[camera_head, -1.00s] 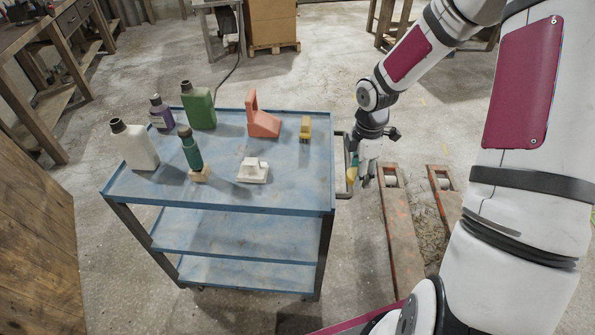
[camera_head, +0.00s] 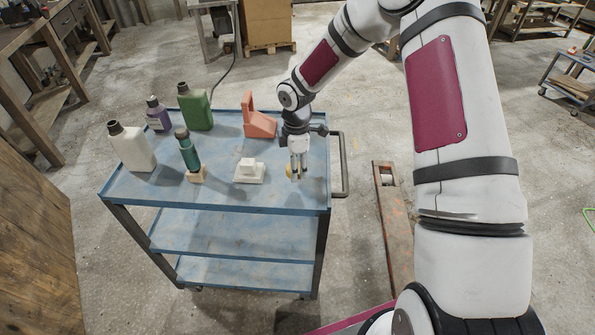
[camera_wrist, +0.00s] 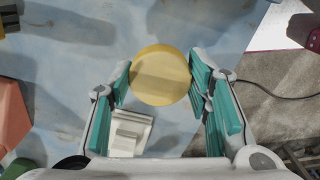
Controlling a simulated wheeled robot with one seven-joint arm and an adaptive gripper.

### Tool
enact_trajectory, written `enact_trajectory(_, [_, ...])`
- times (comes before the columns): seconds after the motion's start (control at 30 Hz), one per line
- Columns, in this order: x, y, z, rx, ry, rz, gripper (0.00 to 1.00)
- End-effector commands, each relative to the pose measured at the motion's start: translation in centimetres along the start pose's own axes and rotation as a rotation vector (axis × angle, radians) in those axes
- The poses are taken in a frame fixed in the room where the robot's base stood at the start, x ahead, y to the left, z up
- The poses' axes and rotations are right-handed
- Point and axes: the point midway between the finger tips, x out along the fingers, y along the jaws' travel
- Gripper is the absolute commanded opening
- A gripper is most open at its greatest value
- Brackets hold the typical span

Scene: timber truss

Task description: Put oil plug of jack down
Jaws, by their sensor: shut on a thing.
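The oil plug, a round yellow disc (camera_wrist: 160,76), is between the teal finger pads of my gripper (camera_wrist: 161,90) in the wrist view. In the head view my gripper (camera_head: 298,176) points down over the right part of the blue trolley top (camera_head: 235,203), and a small yellow edge of the plug (camera_head: 289,169) shows at its left side. My gripper is shut on the plug. Whether the plug touches the trolley top cannot be told. A white stepped block (camera_head: 249,172) sits just left of my gripper; it also shows below the plug in the wrist view (camera_wrist: 129,133).
An orange-red stand (camera_head: 260,126) is behind my gripper. White (camera_head: 133,148), purple (camera_head: 158,114) and green (camera_head: 196,108) containers stand at the left and back. The front right top is clear.

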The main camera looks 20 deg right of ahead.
Motion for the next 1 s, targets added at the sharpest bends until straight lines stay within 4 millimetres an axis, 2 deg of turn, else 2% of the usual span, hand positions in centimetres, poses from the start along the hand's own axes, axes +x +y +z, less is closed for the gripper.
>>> enact_trajectory(0.1, [1.6,-0.3,0.2,0.003,-0.001,-0.004,0.29])
enact_trajectory(0.2, [2.2,-0.2,0.2,0.003,-0.001,-0.002,0.29])
enact_trajectory(0.6, [2.7,-0.1,0.2,0.002,-0.001,-0.002,0.29])
enact_trajectory(0.63, [2.7,-0.1,0.2,0.002,-0.001,-0.002,0.49])
enact_trajectory(0.7, [2.6,-0.1,0.2,0.002,-0.001,-0.002,0.65])
enact_trajectory(1.0, [2.6,-0.1,0.2,0.003,-0.001,-0.002,0.65])
